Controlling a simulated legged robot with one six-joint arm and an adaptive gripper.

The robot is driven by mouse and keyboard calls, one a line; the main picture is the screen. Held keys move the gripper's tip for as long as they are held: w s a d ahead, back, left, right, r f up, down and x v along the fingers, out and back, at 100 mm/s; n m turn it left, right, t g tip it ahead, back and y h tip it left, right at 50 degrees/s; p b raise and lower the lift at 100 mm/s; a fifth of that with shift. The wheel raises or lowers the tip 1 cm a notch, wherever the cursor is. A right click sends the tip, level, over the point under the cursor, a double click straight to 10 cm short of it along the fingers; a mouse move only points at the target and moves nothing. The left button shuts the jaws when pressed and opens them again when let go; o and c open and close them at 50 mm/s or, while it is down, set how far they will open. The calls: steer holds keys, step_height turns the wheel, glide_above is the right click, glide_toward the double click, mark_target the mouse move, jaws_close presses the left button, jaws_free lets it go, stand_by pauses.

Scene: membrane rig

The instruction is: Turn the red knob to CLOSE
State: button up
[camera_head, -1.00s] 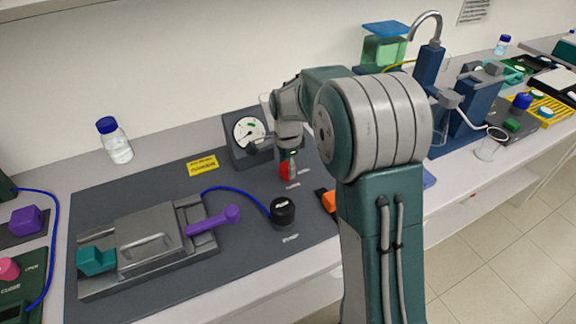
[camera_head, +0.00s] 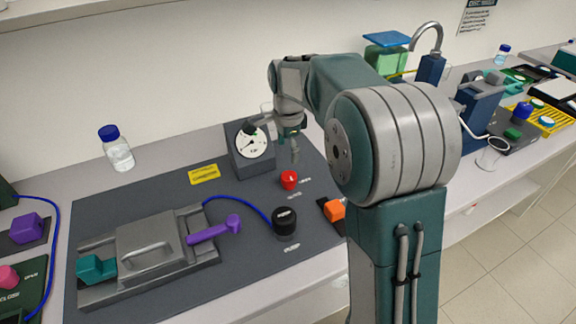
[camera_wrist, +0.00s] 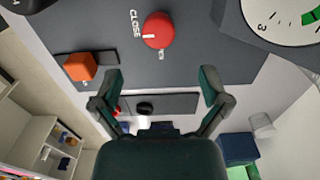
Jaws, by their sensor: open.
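The red knob (camera_head: 289,180) stands on the dark grey mat, right of and in front of the gauge. In the wrist view the round red knob (camera_wrist: 160,27) is at the top centre. A white mark on its left side points toward the printed CLOSE label (camera_wrist: 136,23). Another small label beside the knob is too small to read. My gripper (camera_head: 294,152) is above and behind the knob in the head view, apart from it. In the wrist view my gripper (camera_wrist: 157,95) has its two fingers spread wide with nothing between them.
The dial gauge (camera_head: 250,147) stands close to the left of my gripper. A black knob (camera_head: 285,220) and an orange block (camera_head: 334,209) are in front of the red knob. A grey tray device (camera_head: 150,245) with a purple handle lies left. The mat between is clear.

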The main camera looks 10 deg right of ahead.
step_height(320, 180, up, 3)
steer(key=shift+r, duration=0.1)
stand_by(0.4)
steer(key=s+r+n+t, duration=0.1)
steer(key=s+r+n, duration=0.25)
steer(key=s, duration=0.35)
steer(key=s+r+n+t, duration=0.25)
steer(key=s+n, duration=0.25)
steer(key=s, duration=0.3)
steer(key=s+f+n+t, duration=0.2)
steer(key=s+n, duration=0.5)
steer(key=s, duration=0.6)
steer(key=shift+s+f, duration=0.15)
steer(key=shift+f, duration=0.3)
